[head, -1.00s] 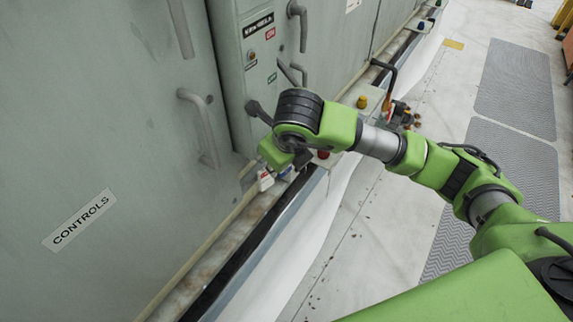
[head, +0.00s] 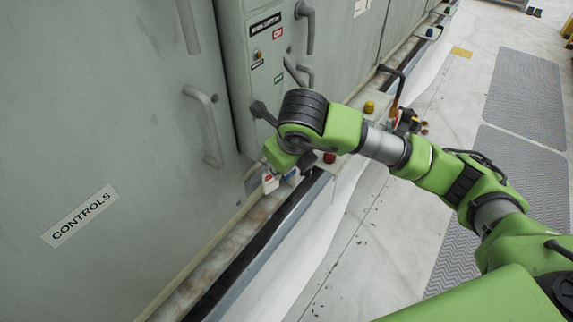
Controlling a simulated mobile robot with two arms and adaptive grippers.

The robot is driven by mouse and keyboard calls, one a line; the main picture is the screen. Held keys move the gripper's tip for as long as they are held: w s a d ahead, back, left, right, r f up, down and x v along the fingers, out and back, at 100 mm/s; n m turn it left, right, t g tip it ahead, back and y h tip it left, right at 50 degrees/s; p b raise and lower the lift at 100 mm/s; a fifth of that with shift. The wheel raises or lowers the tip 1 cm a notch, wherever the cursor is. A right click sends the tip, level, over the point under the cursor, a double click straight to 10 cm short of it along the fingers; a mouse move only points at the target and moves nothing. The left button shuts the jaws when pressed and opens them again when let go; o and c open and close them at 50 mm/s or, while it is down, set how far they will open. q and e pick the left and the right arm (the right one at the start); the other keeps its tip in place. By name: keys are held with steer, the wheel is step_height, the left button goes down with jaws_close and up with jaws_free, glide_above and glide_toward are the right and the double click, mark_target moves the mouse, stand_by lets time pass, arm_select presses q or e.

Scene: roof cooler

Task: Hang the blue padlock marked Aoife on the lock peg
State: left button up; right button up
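My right arm reaches in from the right, and its gripper (head: 300,166) points down and away at the ledge beside the grey cabinet. The wrist hides most of the fingers, so I cannot tell whether they are open. A small blue item (head: 290,174), possibly the blue padlock, shows just below the wrist, partly hidden. A white and red tag (head: 270,182) is beside it on the left. No name is readable on either, and I cannot tell whether the gripper touches them. I cannot make out the lock peg for certain. My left gripper is out of view.
A large cabinet door with a CONTROLS label (head: 79,216) fills the left. A narrow panel with a dark lever (head: 262,112) stands behind the wrist. Grey mats (head: 527,95) lie on the open floor at right.

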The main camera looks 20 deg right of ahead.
steer(key=o, duration=1.2)
steer(key=shift+o, duration=0.2)
steer(key=shift+s+a+r, duration=0.15)
steer(key=shift+r, duration=0.4)
steer(key=v, duration=1.1)
steer(key=shift+s+f, duration=0.1)
steer(key=shift+f, duration=0.05)
